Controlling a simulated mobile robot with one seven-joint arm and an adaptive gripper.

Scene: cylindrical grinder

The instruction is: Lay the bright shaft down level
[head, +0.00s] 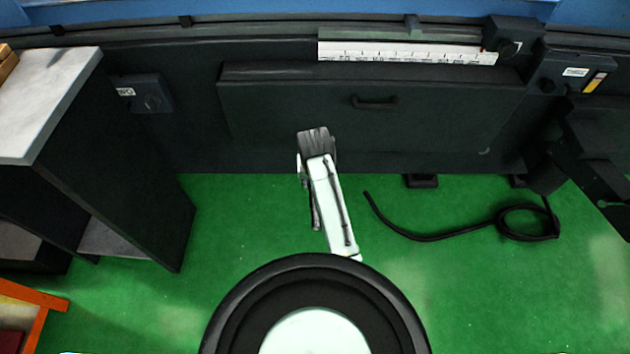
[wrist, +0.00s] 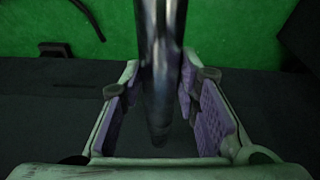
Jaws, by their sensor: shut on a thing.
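The bright shaft (wrist: 161,55) shows in the wrist view as a shiny metal bar. It runs from the top edge down between the two purple-padded fingers of my gripper (wrist: 165,108), and its lower end is dark. My gripper is shut on the shaft. The far end of the shaft is cut off by the top of the wrist view. In the head view my arm reaches forward to the dark machine front, and the shaft cannot be made out there.
The dark machine front (head: 285,115) with a handle (head: 375,102) stands ahead. A grey-topped cabinet (head: 150,190) stands at left, and an orange-edged thing (head: 38,318) is at lower left. A black cable (head: 430,238) lies on the green floor (head: 480,300) at right.

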